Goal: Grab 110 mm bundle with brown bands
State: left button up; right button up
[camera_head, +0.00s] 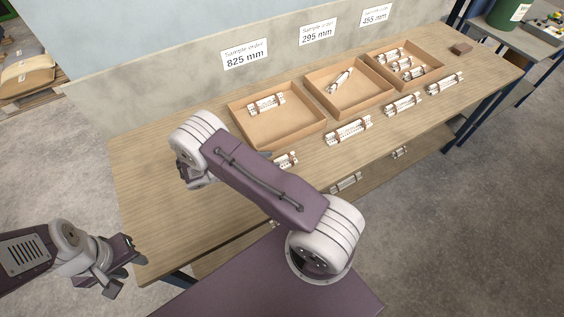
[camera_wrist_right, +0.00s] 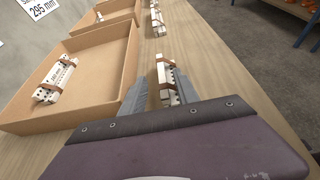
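A white bundle with brown bands (camera_wrist_right: 165,73) lies on the table between the fingers of my right gripper (camera_wrist_right: 163,90) in the right wrist view. The fingers stand apart on either side of it, and its near end is hidden by the gripper. Its length label is not readable.
Three cardboard boxes, left (camera_head: 285,127), middle (camera_head: 350,97) and right (camera_head: 422,78), stand along the back and hold bundles. More bundles (camera_head: 348,130) (camera_head: 402,104) (camera_head: 445,83) lie in front. A brown block (camera_head: 461,49) is at the far right. The table's left end is clear.

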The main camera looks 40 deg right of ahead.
aim_at(279, 159)
jog(key=x, duration=0.3)
jog(key=shift+s+d+f, duration=0.15)
jog(key=shift+d, duration=0.15)
jog(key=shift+a, duration=0.1)
grip_shut()
notch_tip(279, 159, up, 4)
jog(key=shift+r, duration=0.25)
jog(key=w+d+r, duration=0.1)
jog(key=d+r, duration=0.5)
jog(key=d, duration=0.5)
jog(key=shift+w+d+r, duration=0.3)
